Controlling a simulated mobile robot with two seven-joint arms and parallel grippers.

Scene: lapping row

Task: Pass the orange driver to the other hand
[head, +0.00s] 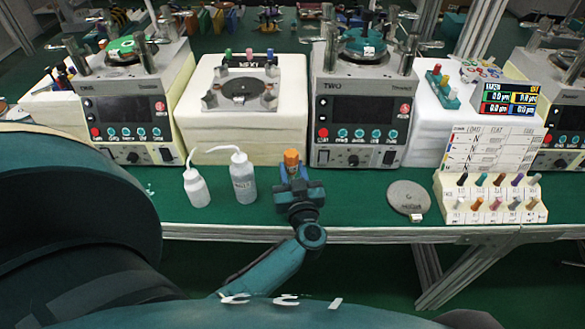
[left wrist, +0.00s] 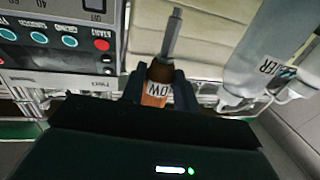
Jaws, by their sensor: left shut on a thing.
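The orange driver (head: 291,157) stands out beyond my left gripper (head: 295,183) in the head view, its orange top above the jaws. In the left wrist view the driver's orange-brown handle (left wrist: 157,88), with a partly readable label, sits between the two dark fingers (left wrist: 159,92). Its grey shaft points up and away in that picture. My left gripper is shut on the driver, near the bench's front edge. The lower end of the handle is hidden by the gripper. My right gripper is in neither view.
Two squeeze bottles (head: 243,178) stand left of the left gripper on the green bench (head: 350,205). Machine TWO (head: 362,105) stands behind. A grey disc (head: 408,197) and a rack of coloured pegs (head: 490,200) are to the right. Bench is clear between gripper and disc.

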